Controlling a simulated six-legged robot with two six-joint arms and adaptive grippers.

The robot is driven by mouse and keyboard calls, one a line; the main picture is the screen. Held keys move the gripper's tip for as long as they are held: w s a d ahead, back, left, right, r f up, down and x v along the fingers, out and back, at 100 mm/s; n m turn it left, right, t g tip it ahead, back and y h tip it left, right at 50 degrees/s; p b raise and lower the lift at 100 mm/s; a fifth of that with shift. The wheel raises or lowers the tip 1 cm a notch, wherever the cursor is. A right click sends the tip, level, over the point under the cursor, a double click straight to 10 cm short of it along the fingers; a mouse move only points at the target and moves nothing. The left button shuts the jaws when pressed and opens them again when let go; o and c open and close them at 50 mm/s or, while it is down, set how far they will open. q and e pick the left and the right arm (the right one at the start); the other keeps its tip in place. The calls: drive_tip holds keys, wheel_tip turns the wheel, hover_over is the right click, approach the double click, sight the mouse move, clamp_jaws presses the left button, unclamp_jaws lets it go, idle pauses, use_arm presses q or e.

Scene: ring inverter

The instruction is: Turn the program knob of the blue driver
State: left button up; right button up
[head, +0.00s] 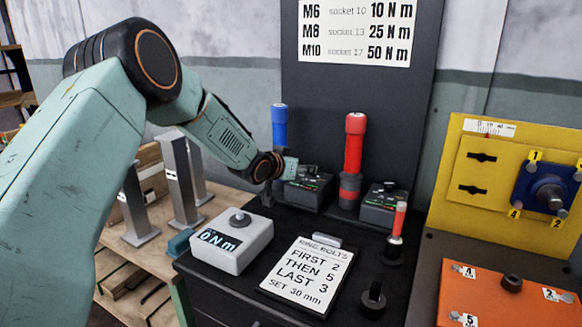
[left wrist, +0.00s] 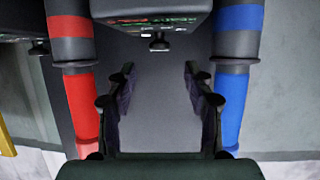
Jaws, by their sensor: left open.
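The blue driver (head: 279,128) stands upright at the back of the dark bench. A dark box (head: 306,193) with a small knob on top stands just right of it. In the left wrist view the blue driver (left wrist: 236,75) is at the right, and the box (left wrist: 150,12) is at the top with its round knob (left wrist: 159,43). My left gripper (head: 300,170) is at the box in the head view, partly hiding its top. In the wrist view my left gripper (left wrist: 159,82) is open and empty, its fingers spread below the knob, apparently without touching it.
The red driver (head: 354,145) stands close on the right, with a second dark box (head: 386,203) beside it. A grey display unit (head: 230,245), a ring bolts card (head: 306,272) and a small red-topped tool (head: 398,222) occupy the front of the bench.

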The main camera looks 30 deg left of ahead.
use_arm(q)
drive_tip(key=shift+v, duration=2.55)
